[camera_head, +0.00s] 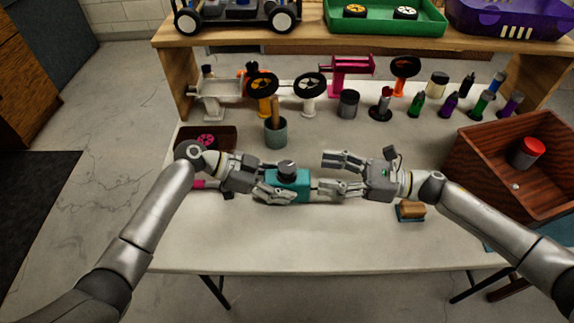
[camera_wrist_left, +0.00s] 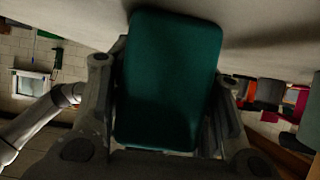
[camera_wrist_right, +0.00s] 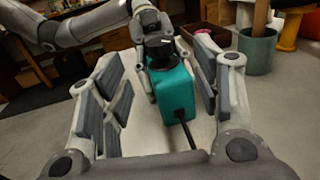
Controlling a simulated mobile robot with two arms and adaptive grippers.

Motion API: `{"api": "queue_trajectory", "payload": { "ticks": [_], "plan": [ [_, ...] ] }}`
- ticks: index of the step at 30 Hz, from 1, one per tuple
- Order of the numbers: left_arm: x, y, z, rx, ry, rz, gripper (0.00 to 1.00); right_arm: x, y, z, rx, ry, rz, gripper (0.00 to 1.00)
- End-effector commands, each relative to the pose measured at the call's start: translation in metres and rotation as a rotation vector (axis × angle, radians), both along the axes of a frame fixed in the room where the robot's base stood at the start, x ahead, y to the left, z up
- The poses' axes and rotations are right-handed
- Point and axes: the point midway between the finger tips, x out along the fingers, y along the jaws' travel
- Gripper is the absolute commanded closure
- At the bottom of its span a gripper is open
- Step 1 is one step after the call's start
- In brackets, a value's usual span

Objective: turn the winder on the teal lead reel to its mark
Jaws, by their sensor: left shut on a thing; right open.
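The teal lead reel (camera_head: 290,184) is a box with a grey-black winder knob (camera_head: 287,168) on top. My left gripper (camera_head: 279,182) is shut on the reel from the left; the teal body (camera_wrist_left: 168,85) fills the middle of the left wrist view between its fingers. My right gripper (camera_head: 325,174) is open and empty, just right of the reel, with its fingers pointing at it. In the right wrist view the reel (camera_wrist_right: 174,92) shows between and beyond those open fingers, with a dark lead (camera_wrist_right: 187,133) coming from its near face.
A cup (camera_head: 275,134) and a dark tray (camera_head: 222,134) stand behind. Wheel stands, pots and bottles line the back, under a wooden shelf (camera_head: 300,37). A wooden crate (camera_head: 470,165) is at right. A brush-like block (camera_head: 411,211) lies near my right arm. The front table is clear.

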Motion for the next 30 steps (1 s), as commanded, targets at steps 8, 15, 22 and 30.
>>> {"api": "queue_trajectory", "payload": {
  "ticks": [8,15,22,30],
  "plan": [
    [0.0,0.0,-0.001,0.001,0.001,0.0,0.75,0.01,0.058,0.001,0.004,0.0,0.003,0.42],
    [0.0,0.0,-0.001,0.001,0.001,0.0,0.75,0.016,0.089,0.001,0.004,0.002,0.001,0.42],
    [0.0,0.0,-0.001,0.002,0.001,0.0,0.75,0.018,0.097,0.001,0.003,0.003,0.001,0.42],
    [0.0,0.0,-0.001,0.002,0.001,0.0,0.75,0.018,0.097,0.001,0.003,0.004,0.0,0.54]
  ]
}}
